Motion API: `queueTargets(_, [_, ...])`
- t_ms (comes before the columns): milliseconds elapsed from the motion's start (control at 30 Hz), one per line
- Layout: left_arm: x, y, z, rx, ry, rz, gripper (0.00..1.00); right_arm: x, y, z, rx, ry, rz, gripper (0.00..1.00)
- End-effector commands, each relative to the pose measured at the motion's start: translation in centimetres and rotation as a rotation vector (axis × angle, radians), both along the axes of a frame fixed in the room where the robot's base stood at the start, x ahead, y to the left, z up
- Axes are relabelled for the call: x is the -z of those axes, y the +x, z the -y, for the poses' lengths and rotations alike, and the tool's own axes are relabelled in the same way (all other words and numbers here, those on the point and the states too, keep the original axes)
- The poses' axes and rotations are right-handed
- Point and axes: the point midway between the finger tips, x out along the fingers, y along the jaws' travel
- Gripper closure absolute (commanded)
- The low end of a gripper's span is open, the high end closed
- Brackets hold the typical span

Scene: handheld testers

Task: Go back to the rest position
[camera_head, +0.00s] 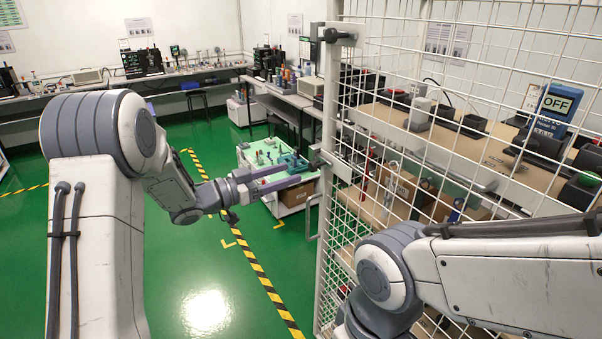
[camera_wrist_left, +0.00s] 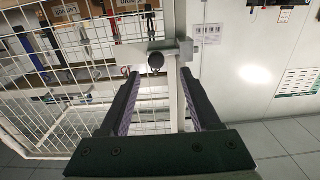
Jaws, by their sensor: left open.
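My left gripper (camera_head: 285,178) reaches to the right towards the white frame post of a mesh cage door (camera_head: 335,100). Its jaws are open and empty; they show in the left wrist view (camera_wrist_left: 157,88). There a black round knob (camera_wrist_left: 156,60) on a metal bracket appears just beyond the gap between the fingertips. I cannot tell whether either finger touches it. My right arm (camera_head: 500,280) crosses the lower right, and its gripper is out of view. A blue handheld tester (camera_head: 557,103) reading OFF stands on the shelf behind the mesh.
The mesh cage holds a wooden shelf (camera_head: 470,150) with several dark devices, and cardboard boxes (camera_head: 400,185) below. A low white cart (camera_head: 296,192) with a green top stands behind my left gripper. Workbenches (camera_head: 110,85) line the back wall. Open green floor (camera_head: 200,270) lies left.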

Motion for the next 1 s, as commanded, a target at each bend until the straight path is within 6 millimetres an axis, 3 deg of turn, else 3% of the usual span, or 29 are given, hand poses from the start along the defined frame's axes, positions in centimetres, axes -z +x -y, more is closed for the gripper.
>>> queueTargets(200, [0.0, -1.3, -1.9, -0.002, -0.001, 0.001, 0.36, 0.5, 0.0, 0.0, 0.000, 0.000, 0.000, 0.55])
queueTargets(567, [-0.1, -1.4, -1.9, -0.002, 0.003, 0.000, 0.36, 0.4, 0.0, 0.0, 0.000, 0.000, 0.000, 0.55])
queueTargets(867, [-0.1, 0.2, 2.2, -0.219, 0.233, -0.067, 0.36, 0.3, 0.0, 0.0, 0.000, 0.000, 0.000, 0.55])
queueTargets(1000, [0.8, -1.6, 3.8, -0.365, 0.398, -0.186, 0.36, 0.2, 0.0, 0.0, 0.000, 0.000, 0.000, 0.55])
